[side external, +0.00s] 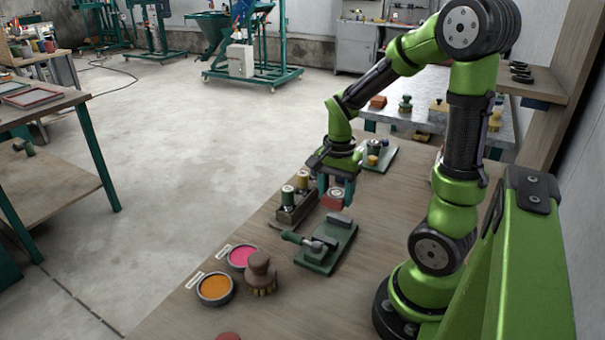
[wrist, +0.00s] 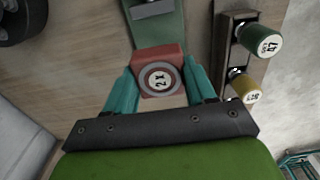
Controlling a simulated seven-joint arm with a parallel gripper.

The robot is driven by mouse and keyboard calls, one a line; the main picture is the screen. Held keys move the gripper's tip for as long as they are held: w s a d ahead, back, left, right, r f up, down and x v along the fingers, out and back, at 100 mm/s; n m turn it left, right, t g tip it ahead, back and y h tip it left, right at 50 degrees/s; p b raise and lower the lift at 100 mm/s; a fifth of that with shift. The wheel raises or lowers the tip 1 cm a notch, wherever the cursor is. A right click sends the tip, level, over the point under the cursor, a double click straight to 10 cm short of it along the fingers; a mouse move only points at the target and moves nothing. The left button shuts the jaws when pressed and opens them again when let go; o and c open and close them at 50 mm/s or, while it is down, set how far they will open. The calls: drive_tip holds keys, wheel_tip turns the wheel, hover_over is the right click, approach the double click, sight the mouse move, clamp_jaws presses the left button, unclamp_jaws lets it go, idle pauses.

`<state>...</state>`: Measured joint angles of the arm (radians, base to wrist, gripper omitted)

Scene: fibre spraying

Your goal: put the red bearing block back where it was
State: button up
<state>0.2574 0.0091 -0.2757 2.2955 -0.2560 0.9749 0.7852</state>
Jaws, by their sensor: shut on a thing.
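The red bearing block (wrist: 158,57) has a round face with a grey ring and a dark mark in its centre. My gripper (wrist: 160,85) is shut on it, with one teal finger on each side. In the side view the red block (side external: 333,199) hangs between the fingers of my gripper (side external: 336,188), close to the table. It is behind the green fixture plate (side external: 318,258) with its clamp. I cannot tell whether the block touches anything underneath.
A wooden holder (side external: 297,214) with a green-topped and a yellow-topped piece stands just left of my gripper. Orange (side external: 214,288) and pink (side external: 242,256) bowls and a brush (side external: 261,272) are nearer the front. Another green plate (side external: 378,158) with parts lies behind.

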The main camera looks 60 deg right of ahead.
drive_tip(key=w+d, duration=0.2)
drive_tip(key=d, duration=0.6)
drive_tip(key=w+d, duration=0.3)
drive_tip(key=d, duration=0.5)
wheel_tip(320, 180, down, 10)
drive_tip(key=shift+s+f, duration=0.1)
drive_tip(key=shift+s, duration=0.05)
drive_tip(key=shift+f, duration=0.1)
drive_tip(key=o, duration=1)
